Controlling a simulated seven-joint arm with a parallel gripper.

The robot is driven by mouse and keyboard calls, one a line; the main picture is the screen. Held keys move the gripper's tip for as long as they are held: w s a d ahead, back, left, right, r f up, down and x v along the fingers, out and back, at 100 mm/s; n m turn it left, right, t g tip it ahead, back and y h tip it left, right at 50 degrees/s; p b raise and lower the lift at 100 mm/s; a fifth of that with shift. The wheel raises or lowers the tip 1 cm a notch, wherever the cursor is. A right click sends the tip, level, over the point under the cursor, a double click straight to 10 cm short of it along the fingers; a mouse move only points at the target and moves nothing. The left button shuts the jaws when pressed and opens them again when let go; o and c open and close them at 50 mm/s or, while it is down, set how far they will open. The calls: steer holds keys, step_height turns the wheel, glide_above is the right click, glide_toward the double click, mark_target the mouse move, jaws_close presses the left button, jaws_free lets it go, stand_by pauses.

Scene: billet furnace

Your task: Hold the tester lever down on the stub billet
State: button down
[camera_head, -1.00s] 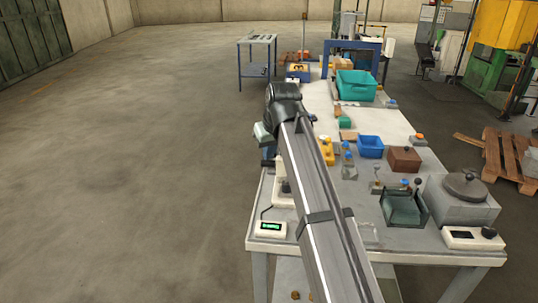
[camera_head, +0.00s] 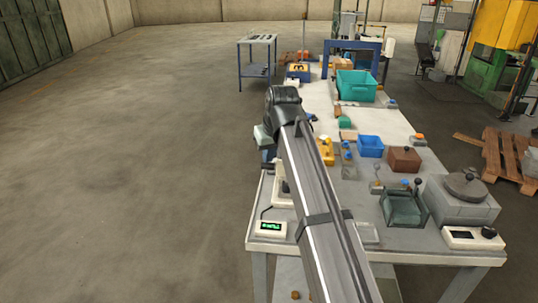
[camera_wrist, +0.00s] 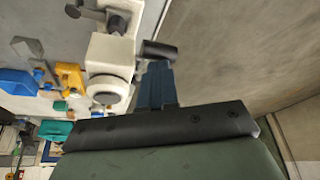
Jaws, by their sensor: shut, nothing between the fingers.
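The white tester (camera_wrist: 110,60) stands at the left of centre in the wrist view, with a round white end facing the camera. A dark cylindrical grip (camera_wrist: 160,49), which looks like the tester lever's handle, is just beyond my fingertips. My gripper (camera_wrist: 156,66) has its blue fingers shut and empty, at or very near this grip; I cannot tell whether they touch. A grey round part (camera_wrist: 117,24) shows at the tester's far end; I cannot tell whether it is the stub billet. In the head view the tester (camera_head: 282,190) is partly hidden behind my arm.
A small green-lit display (camera_head: 270,228) stands at the table's near left corner. A glassy dark-green tray (camera_head: 404,207), a grey pot furnace (camera_head: 462,198), a brown box (camera_head: 404,159) and a blue bin (camera_head: 370,146) are to the right. Open floor lies left of the table.

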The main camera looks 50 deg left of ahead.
steer(key=shift+s+d+f, duration=0.1)
steer(key=shift+d+f, duration=0.05)
steer(key=shift+f, duration=0.4)
steer(key=shift+s+d+f, duration=0.1)
steer(key=shift+f, duration=0.4)
stand_by(0.8)
steer(key=shift+r, duration=3.35)
step_height(320, 180, up, 5)
